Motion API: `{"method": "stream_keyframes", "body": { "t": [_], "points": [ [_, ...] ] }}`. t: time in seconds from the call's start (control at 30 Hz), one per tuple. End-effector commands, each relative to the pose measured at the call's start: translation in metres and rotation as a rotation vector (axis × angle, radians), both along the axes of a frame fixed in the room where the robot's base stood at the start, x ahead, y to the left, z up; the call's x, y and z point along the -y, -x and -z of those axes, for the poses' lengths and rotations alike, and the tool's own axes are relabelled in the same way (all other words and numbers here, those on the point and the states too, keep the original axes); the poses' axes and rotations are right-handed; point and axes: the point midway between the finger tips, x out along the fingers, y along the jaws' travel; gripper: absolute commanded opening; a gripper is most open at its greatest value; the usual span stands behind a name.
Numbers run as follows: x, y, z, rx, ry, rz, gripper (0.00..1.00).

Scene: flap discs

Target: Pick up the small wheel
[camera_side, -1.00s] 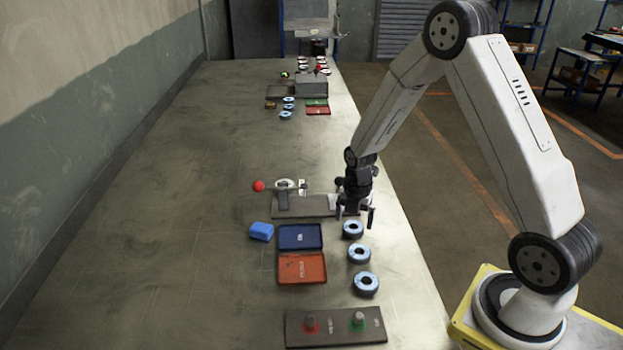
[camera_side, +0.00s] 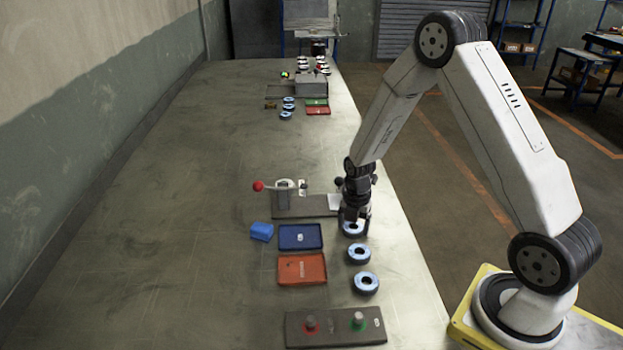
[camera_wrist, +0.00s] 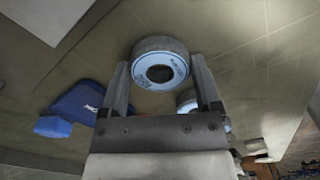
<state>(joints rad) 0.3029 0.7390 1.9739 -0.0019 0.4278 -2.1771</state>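Three light-blue and grey ring-shaped wheels lie in a row on the table in the side view: the far wheel (camera_side: 354,230), the middle wheel (camera_side: 359,254) and the near wheel (camera_side: 366,283). They look much alike in size. My gripper (camera_side: 355,218) points down just over the far wheel and hides part of it. In the wrist view my gripper (camera_wrist: 160,76) is open, with one wheel (camera_wrist: 160,62) showing between and just beyond the fingertips. I cannot tell whether the fingers touch it. Another wheel (camera_wrist: 188,102) is partly hidden behind the right finger.
A blue tray (camera_side: 300,246), an orange tray (camera_side: 302,281) and a blue block (camera_side: 262,231) lie left of the wheels. A fixture with a red-knobbed lever (camera_side: 259,186) stands beyond. A button panel (camera_side: 300,341) lies nearest. The table's left side is clear.

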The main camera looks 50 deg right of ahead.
Motion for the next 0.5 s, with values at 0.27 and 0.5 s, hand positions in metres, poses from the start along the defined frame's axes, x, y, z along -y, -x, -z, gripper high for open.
{"method": "stream_keyframes", "body": {
  "t": [0.27,0.5],
  "points": [
    [0.0,-0.0002,-0.0003,0.0,0.0,0.0,0.19],
    [0.0002,-0.0005,-0.0041,0.001,0.001,0.0,0.18]
  ]
}}
